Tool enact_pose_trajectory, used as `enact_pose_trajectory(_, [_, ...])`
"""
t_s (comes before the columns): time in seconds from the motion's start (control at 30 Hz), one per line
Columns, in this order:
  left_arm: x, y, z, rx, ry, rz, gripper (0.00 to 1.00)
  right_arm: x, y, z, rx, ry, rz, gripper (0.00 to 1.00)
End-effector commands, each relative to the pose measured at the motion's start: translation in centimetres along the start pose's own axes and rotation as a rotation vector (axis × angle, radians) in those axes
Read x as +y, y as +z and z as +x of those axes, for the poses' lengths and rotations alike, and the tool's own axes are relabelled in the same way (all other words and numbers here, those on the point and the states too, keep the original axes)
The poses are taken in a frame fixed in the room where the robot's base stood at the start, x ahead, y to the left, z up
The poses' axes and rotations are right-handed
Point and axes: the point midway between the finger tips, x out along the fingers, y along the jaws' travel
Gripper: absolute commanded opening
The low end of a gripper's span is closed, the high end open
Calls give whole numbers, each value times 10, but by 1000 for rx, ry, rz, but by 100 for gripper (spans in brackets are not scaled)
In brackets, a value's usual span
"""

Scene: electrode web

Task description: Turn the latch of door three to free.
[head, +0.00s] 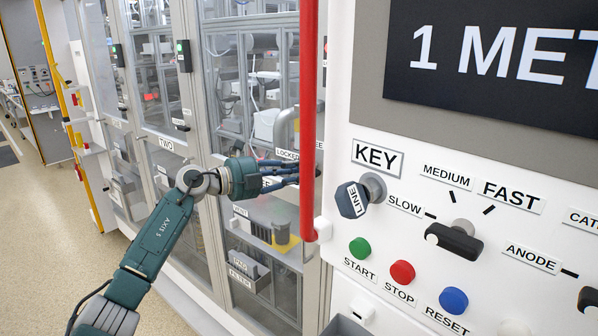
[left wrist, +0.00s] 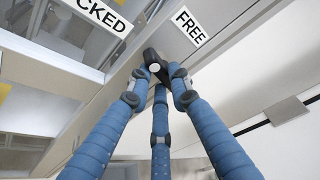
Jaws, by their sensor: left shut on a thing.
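The latch of door three is a small black handle (left wrist: 155,64) in the left wrist view, with a pale round spot on it. It sits below and between the white LOCKED label (left wrist: 98,17) and the FREE label (left wrist: 190,27). I cannot tell which label it points to. My left gripper (left wrist: 160,75) has its three blue fingers closed around the handle. In the head view my left gripper (head: 300,170) reaches right to the door frame just under the LOCKED label (head: 287,154). The red bar hides part of the FREE label, and the latch is hidden there. My right gripper is not in view.
A vertical red bar (head: 309,110) stands close by the left fingertips. The white control panel (head: 340,235) with a key switch (head: 352,199), knobs and coloured buttons fills the right. Glazed doors run back along the left, with open floor (head: 50,230) beside them.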

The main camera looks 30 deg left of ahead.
Motion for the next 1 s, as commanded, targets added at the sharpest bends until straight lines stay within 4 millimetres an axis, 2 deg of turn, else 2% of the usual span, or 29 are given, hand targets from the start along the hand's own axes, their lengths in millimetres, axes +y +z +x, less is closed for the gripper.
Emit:
enact_pose_trajectory(0.7, [-7,0,-1,4,265,636,0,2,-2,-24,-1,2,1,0])
enact_pose_trajectory(1.0, [-8,-1,0,2,368,891,0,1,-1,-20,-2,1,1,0])
